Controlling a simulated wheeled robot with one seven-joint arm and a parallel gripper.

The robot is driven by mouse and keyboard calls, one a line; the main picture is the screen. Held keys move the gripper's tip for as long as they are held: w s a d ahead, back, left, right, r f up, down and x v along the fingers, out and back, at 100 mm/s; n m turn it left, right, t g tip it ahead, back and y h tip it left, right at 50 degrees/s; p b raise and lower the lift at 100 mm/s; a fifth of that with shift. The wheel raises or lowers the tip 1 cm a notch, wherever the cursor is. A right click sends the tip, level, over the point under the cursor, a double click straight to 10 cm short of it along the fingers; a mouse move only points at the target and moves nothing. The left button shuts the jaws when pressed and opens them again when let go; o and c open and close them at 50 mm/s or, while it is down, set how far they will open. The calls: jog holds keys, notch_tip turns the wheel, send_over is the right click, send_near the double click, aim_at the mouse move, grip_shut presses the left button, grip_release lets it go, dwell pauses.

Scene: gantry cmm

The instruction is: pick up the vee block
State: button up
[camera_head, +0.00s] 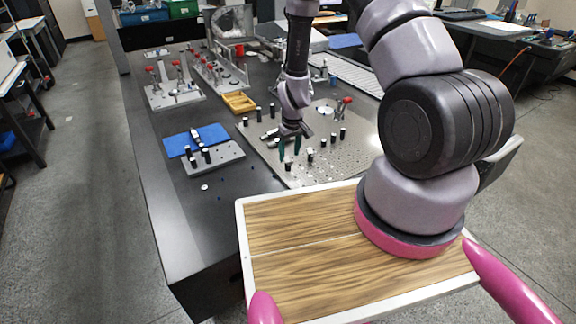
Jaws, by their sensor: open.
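My gripper (289,150) hangs fingers-down over the perforated metal plate (345,165) on the dark table. Its two dark green fingertips are apart, so it is open. I cannot make out a vee block for certain. Small dark pieces stand on the plate close below and right of the fingertips, too small to tell apart. The gripper body and wrist hide part of the plate behind them.
Several black posts with pale tops (342,134) stand around the gripper. A grey block with posts (213,158) and a blue mat (177,143) lie left. A yellow tray (239,102) and red-handled clamp fixtures (174,92) stand behind. The table's near left is mostly clear.

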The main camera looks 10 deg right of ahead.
aim_at(288, 162)
jog(key=f, duration=0.5)
jog(key=shift+a, duration=0.25)
grip_shut()
jog(key=shift+w+r, duration=0.1)
jog(key=shift+r, duration=0.1)
